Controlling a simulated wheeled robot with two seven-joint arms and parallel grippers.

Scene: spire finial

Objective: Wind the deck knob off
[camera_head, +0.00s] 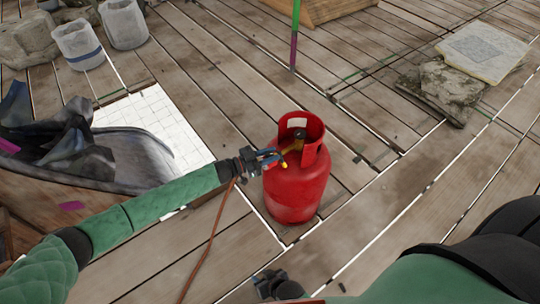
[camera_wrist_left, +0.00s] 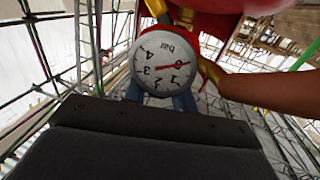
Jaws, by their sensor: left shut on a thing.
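A red gas cylinder (camera_head: 296,190) stands upright on the plank deck, with a cut-out collar around its brass valve (camera_head: 294,146). My left gripper (camera_head: 276,156) reaches in from the left at the collar, its blue fingers shut on a small part by the valve. I take this part to be the deck knob; the fingers and gauge mostly hide it. In the left wrist view a round white pressure gauge (camera_wrist_left: 162,63) stands in front of the fingers, its red needle near 0. My right gripper (camera_head: 268,284) is low at the bottom edge, apart from the cylinder; its jaws are unclear.
An orange-brown hose (camera_head: 210,245) runs down the deck below my left wrist; it looks large in the wrist view (camera_wrist_left: 270,92). A dark sculpted piece (camera_head: 110,158) and white tiled panel (camera_head: 160,120) lie left. Buckets (camera_head: 78,45) and stone slabs (camera_head: 484,50) stand farther back.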

